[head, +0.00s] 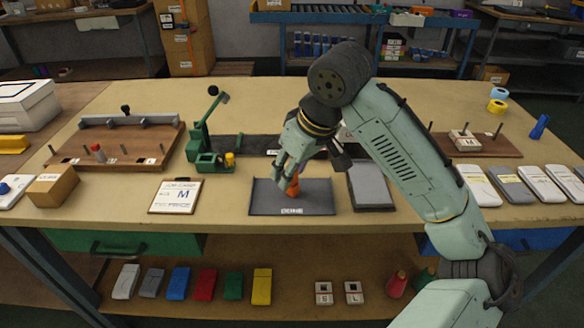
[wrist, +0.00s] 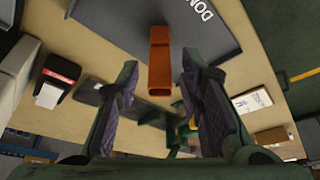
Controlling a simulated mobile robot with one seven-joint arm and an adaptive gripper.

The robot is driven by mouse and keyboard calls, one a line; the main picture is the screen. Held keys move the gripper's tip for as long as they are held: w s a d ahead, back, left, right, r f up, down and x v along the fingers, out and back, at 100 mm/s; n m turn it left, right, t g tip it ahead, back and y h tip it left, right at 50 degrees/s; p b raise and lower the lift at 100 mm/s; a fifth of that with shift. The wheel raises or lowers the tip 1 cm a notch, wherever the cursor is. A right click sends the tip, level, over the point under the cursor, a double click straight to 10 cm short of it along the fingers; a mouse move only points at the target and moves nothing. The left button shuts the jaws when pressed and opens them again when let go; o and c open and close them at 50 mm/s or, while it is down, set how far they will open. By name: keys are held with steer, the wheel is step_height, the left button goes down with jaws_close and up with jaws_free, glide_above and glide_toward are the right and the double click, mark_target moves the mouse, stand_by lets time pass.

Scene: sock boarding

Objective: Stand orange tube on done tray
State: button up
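The orange tube (head: 294,186) is over the dark done tray (head: 265,200) in the head view, roughly upright, its upper part partly hidden by my gripper (head: 287,170). Its lower end appears to rest on the tray. In the wrist view the orange tube (wrist: 159,62) shows between my gripper's fingers (wrist: 160,80), its open end toward the camera. The fingers are spread, with a clear gap on both sides of the tube. The done tray (wrist: 200,38) shows behind it, part of its lettering visible.
A green press (head: 208,145) stands behind on the left. White packets (head: 541,184) line the right side. Bare table surrounds the done tray's front.

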steer(key=v, duration=1.2)
steer(key=shift+r, duration=0.15)
